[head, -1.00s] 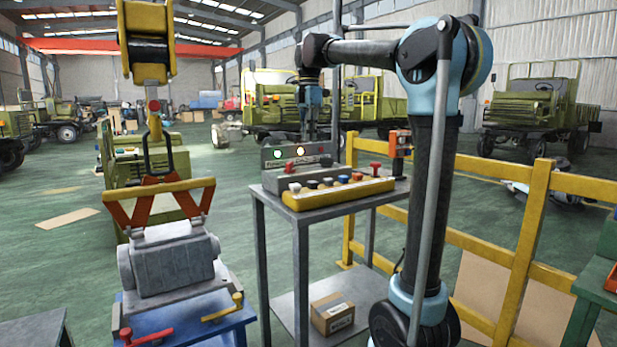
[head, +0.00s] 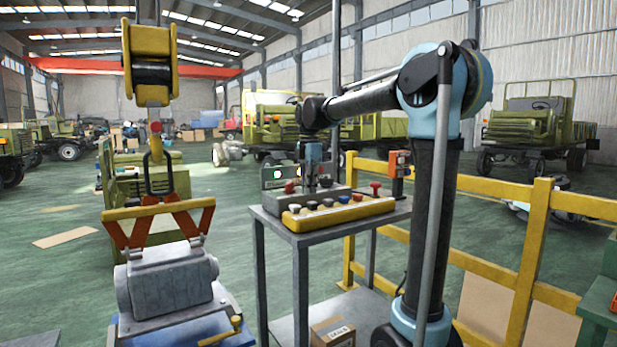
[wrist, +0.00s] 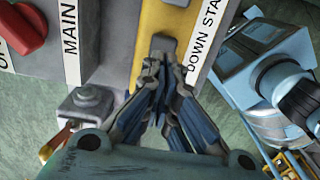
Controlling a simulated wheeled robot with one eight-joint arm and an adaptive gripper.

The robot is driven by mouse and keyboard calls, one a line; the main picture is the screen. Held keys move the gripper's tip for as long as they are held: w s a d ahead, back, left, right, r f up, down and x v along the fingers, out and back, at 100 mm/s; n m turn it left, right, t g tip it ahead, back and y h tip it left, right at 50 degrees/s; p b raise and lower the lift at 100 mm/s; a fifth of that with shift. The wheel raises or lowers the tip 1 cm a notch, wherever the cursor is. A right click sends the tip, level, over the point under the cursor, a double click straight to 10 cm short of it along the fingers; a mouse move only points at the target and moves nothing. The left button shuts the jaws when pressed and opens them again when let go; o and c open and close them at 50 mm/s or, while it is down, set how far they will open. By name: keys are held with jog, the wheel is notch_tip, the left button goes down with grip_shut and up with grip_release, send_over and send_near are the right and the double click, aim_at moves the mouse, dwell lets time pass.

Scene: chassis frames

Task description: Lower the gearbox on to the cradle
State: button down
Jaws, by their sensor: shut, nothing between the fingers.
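The grey gearbox (head: 170,284) hangs under a yellow spreader beam (head: 158,209) on orange-red slings in the head view. Directly below it is the grey cradle (head: 215,312) on a blue stand; I cannot tell whether the two touch. My gripper (head: 313,184) is down at the control box (head: 345,213) on the metal table. In the wrist view my gripper (wrist: 160,62) is shut and empty. Its fingertips are over or against a dark grey button (wrist: 163,43) on the yellow strip, beside a label (wrist: 205,35) reading "DOWN STA…". The fingers partly hide the button.
A hoist (head: 150,65) with its hook holds the beam. A red knob (wrist: 22,30) and a "MAIN" label are at left in the wrist view. A yellow railing (head: 470,237) runs behind my arm. A carton (head: 332,331) lies on the table's lower shelf.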

aim_at(309, 203)
jog(key=shift+f, duration=1.4)
jog(key=shift+f, duration=0.9)
jog(key=shift+s+f, duration=0.15)
jog(key=shift+s, duration=0.35)
jog(key=shift+w, duration=0.2)
dwell(1.2)
